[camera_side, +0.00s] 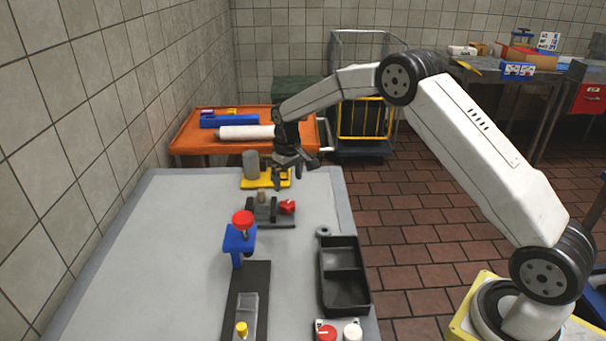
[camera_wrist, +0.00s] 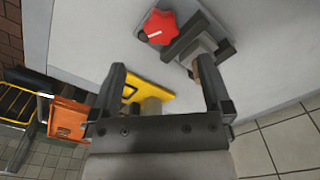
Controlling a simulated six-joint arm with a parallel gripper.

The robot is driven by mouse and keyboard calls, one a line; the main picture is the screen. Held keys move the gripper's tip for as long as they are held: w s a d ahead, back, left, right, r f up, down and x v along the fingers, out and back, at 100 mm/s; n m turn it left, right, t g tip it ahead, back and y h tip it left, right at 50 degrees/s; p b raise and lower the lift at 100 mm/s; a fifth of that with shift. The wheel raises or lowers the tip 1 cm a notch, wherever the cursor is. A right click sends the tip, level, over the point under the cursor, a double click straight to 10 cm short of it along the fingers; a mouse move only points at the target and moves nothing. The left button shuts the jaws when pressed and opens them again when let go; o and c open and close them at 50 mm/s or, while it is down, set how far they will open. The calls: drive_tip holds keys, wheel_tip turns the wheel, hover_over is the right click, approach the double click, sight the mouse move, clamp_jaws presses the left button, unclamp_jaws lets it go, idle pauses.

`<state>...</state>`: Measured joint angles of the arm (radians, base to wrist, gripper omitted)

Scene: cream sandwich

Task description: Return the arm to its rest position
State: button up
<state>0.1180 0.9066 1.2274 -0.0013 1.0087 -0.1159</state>
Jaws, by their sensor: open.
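My gripper (camera_side: 282,178) hangs over the far end of the grey table (camera_side: 170,250), close to a yellow plate (camera_side: 256,183). In the wrist view my gripper (camera_wrist: 160,72) has its two fingers wide apart with nothing held between them. A grey cylinder (camera_side: 250,164) stands by the yellow plate. In the wrist view the yellow plate (camera_wrist: 160,95) shows between the fingers, and the grey cylinder (camera_wrist: 151,106) is partly hidden by the gripper body. My arm reaches across from its base at the lower right, bent at the elbow.
A dark fixture with a red knob (camera_side: 287,207) sits just nearer than the gripper. A blue stand with a red top (camera_side: 240,240), a black two-part tray (camera_side: 344,284) and red and white buttons (camera_side: 338,332) are nearer. An orange cart (camera_side: 190,137) stands behind.

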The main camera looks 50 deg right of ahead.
drive_tip(key=shift+s+a+r, duration=0.3)
drive_tip(key=shift+s+r, duration=0.05)
drive_tip(key=shift+s, duration=0.2)
drive_tip(key=s+a+r+t, duration=0.1)
drive_tip(key=s+a, duration=0.2)
drive_tip(key=s, duration=1)
drive_tip(key=s+a+r+t, duration=0.1)
drive_tip(key=s+a+r, duration=0.1)
drive_tip(key=s, duration=1.2)
drive_tip(key=shift+s+a+t, duration=0.3)
drive_tip(key=shift+a, duration=0.3)
drive_tip(key=shift+w, duration=0.1)
drive_tip(key=w+d+f+n+g, duration=0.1)
drive_tip(key=w+d+n, duration=0.1)
drive_tip(key=w, duration=0.7)
drive_tip(key=w+d+f+n, duration=0.1)
drive_tip(key=w+d+n, duration=0.1)
drive_tip(key=w, duration=0.8)
drive_tip(key=w+d+f+n+g, duration=0.1)
drive_tip(key=w+d+f, duration=0.1)
drive_tip(key=w, duration=0.8)
drive_tip(key=shift+d+n+g, duration=0.25)
drive_tip(key=shift+n+g, duration=0.05)
drive_tip(key=shift+n, duration=0.1)
drive_tip(key=shift+w, duration=0.1)
